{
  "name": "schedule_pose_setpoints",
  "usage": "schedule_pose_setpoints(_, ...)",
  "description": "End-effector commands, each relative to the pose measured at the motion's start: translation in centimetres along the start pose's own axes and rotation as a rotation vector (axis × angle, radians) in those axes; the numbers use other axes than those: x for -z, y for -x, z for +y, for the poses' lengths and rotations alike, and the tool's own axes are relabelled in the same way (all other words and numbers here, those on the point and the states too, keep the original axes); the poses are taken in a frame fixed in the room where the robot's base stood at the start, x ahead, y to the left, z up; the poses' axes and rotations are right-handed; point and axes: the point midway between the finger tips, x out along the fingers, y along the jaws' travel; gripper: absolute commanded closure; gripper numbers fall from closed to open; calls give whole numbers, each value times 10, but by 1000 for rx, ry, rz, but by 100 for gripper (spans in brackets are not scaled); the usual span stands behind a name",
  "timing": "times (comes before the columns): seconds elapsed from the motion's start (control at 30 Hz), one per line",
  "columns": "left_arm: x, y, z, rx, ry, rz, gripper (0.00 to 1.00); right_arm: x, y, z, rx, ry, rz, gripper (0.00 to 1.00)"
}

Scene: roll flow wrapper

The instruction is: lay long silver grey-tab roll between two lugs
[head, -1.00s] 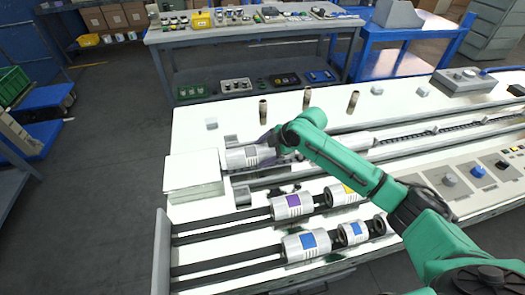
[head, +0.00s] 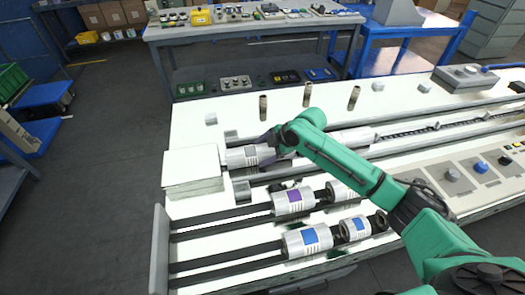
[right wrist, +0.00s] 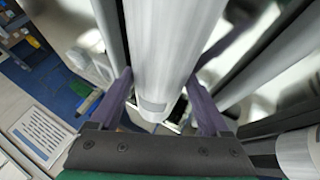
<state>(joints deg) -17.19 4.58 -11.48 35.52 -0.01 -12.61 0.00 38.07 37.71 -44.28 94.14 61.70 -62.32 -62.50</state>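The long silver grey-tab roll (head: 240,157) lies crosswise near the left end of the white bench. My right gripper (head: 268,148) reaches it from the right and covers its right part. In the right wrist view the roll (right wrist: 172,45) runs between the two purple fingers (right wrist: 162,98), which appear to press on both its sides. Its grey tab (right wrist: 152,106) shows at the near end. Two grey blocks, seemingly the lugs, stand behind the roll (head: 231,136) and in front of it (head: 242,191). Whether the roll touches its bed is hidden. My left gripper is not in view.
A white stack (head: 192,172) stands close to the roll's left end. A purple-tab roll (head: 293,202) and blue-tab rolls (head: 307,240) (head: 355,229) lie on rails in front. Three brown posts (head: 307,95) stand behind. A control panel (head: 470,178) is at right.

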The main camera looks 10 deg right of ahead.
Motion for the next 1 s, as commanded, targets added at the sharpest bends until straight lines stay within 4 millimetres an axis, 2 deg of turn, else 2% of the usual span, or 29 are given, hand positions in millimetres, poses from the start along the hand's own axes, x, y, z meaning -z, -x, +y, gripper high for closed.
schedule_pose_setpoints(0.33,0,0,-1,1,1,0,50,-1,-1,-2,6,-1,-1,0)
schedule_pose_setpoints(0.47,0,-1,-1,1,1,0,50,-1,5,-2,6,-1,-1,0)
schedule_pose_setpoints(0.57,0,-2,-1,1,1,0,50,-2,19,-1,2,0,-2,0)
schedule_pose_setpoints(0.67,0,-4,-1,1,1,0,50,-2,42,-1,-1,1,-3,0)
schedule_pose_setpoints(0.9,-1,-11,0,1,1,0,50,-1,110,0,-5,3,-3,0)
schedule_pose_setpoints(1.0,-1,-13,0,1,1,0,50,-1,131,0,-4,2,-2,0)
